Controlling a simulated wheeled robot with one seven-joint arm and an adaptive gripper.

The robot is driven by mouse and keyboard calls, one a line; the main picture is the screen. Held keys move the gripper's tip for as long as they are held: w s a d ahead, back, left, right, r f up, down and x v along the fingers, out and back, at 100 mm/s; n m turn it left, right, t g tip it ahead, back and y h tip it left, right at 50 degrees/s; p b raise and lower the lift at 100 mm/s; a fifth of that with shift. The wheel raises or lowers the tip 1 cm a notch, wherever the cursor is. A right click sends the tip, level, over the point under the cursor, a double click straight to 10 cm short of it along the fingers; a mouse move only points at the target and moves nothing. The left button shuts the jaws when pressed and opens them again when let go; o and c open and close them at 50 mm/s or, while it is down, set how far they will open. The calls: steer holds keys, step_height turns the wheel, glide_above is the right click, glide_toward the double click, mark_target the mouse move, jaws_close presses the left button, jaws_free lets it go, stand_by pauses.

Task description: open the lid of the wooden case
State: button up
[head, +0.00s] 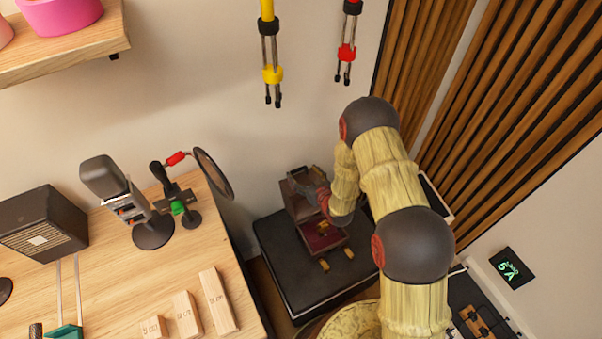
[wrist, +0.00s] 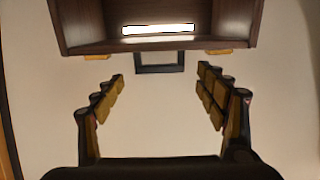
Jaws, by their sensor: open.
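The wooden case (head: 326,238) sits on a dark low cabinet in the head view. Its lid (head: 297,188) stands raised at the back, and a reddish interior shows in front of it. In the wrist view a dark brown wooden part of the case (wrist: 90,25) fills the top, with brass-coloured pieces at its lower edge and a dark rectangular handle (wrist: 160,69) between them. My gripper (wrist: 160,88) is open and empty, its fingers apart below the handle. In the head view my gripper (head: 315,184) is beside the raised lid, partly hidden by my arm; contact cannot be told.
The dark cabinet top (head: 277,262) has bare room left of the case. A wooden desk (head: 100,285) with a microphone (head: 105,180), a pop filter (head: 213,173) and wooden blocks stands left. Cables (head: 270,60) hang on the wall. Slatted panels (head: 520,100) rise at right.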

steer(key=shift+x, duration=1.1)
steer(key=shift+c, duration=1.2)
steer(key=c, duration=1.4)
steer(key=shift+c, duration=0.2)
